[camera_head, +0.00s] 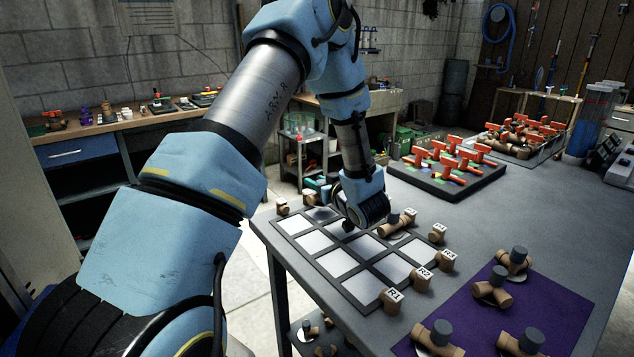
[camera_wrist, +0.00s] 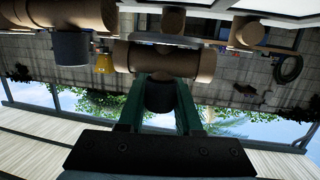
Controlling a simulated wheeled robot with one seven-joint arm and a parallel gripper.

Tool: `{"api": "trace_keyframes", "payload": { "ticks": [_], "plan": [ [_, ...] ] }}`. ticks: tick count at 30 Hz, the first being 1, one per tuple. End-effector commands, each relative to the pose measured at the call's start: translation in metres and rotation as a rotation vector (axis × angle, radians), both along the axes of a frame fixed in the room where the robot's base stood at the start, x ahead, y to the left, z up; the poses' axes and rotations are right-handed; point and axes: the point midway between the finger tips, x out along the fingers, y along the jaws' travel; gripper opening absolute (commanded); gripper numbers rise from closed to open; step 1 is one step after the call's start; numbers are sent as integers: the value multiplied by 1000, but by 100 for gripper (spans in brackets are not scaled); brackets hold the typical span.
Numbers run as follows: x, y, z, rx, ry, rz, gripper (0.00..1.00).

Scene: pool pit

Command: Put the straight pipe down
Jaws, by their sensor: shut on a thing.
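In the wrist view, the straight pipe (camera_wrist: 185,62) is a brown cylinder lying crosswise, with a dark grey stub (camera_wrist: 160,96). My gripper (camera_wrist: 160,88) has its green fingers on both sides of this stub and is shut on it. In the head view, my gripper's end (camera_head: 362,208) is over the far part of the grid (camera_head: 352,262) of pale squares in dark frames. My wrist hides the fingers there. A brown fitting (camera_head: 394,227) shows just right of my wrist; I cannot tell whether it is the held pipe, nor whether the held pipe touches the grid.
Small labelled wooden blocks (camera_head: 392,299) edge the grid. Grey-capped brown fittings (camera_head: 492,290) stand on a purple mat (camera_head: 474,318) at the near right. Trays with red-handled parts (camera_head: 447,164) are farther back. The grey tabletop (camera_head: 545,217) is bare between them.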

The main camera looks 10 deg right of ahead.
Motion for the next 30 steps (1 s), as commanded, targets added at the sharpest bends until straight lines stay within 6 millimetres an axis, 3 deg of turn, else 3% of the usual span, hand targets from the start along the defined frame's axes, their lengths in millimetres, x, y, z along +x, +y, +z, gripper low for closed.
{"api": "trace_keyframes", "payload": {
  "ticks": [25, 26, 30],
  "plan": [
    [0, 1, -18, 0, 1, 1, 0],
    [0, 1, -19, 0, 3, 1, 34],
    [-1, 1, -21, 2, 6, 0, 50]
  ]
}}
